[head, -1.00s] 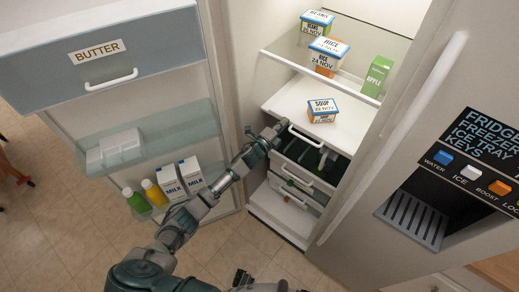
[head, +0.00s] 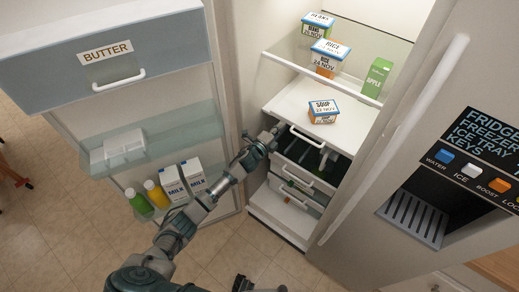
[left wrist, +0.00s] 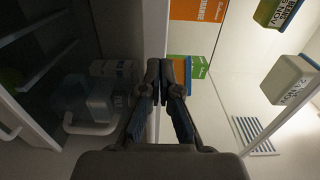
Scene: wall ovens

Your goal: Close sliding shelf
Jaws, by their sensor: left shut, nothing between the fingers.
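The open fridge holds a white sliding shelf (head: 297,99) with a blue-and-white soup tub (head: 323,111) standing on it. I cannot tell how far the shelf is pulled out. My left gripper (head: 279,130) is shut and empty at the shelf's front left corner, close to its front edge. I cannot tell if it touches. In the left wrist view the closed fingertips (left wrist: 166,64) are in front of a pale vertical edge. My right gripper (head: 243,283) shows only as dark tips at the bottom edge of the head view.
Drawers with handles (head: 297,183) are below the shelf. Tubs (head: 329,57) and a green apple carton (head: 377,77) stand on the glass shelf above. The open door at left carries a butter box (head: 160,68), milk cartons (head: 173,184) and bottles. The freezer door (head: 440,110) is at right.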

